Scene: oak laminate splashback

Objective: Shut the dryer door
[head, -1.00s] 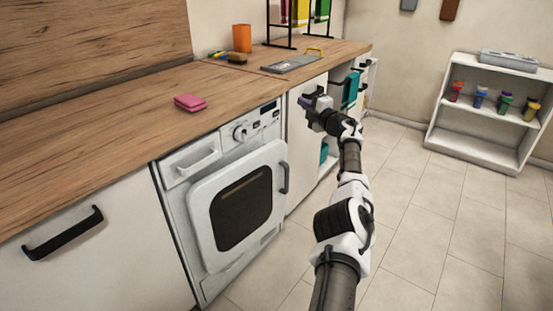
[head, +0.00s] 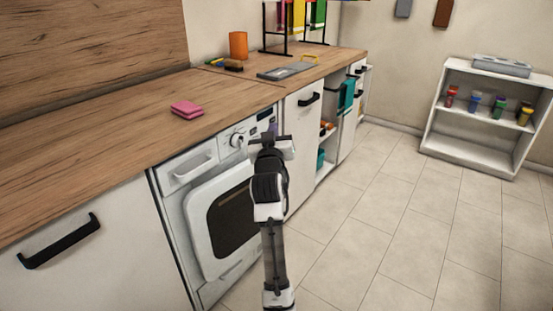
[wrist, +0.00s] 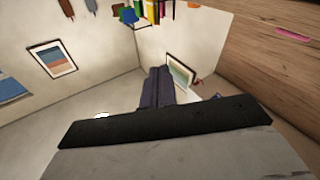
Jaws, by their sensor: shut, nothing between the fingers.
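The white dryer (head: 185,170) is built in under the wooden counter. Its door (head: 197,229) is a white panel with a dark window (head: 222,215). The door's outer edge stands a little proud of the front, so it looks slightly ajar, but the gap is unclear. My arm hides the door's right side and handle. My gripper (head: 272,129) is shut and empty, high in front of the dryer's upper right corner; I cannot tell if it touches anything. In the wrist view its dark fingers (wrist: 158,88) are together, and the dryer door does not show.
A pink sponge (head: 186,109) lies on the counter (head: 110,130) above the dryer. A cabinet with a black handle (head: 309,98) stands to the right, beside open shelves. A low white shelf unit (head: 470,140) is at the far right. The tiled floor (head: 400,220) between is clear.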

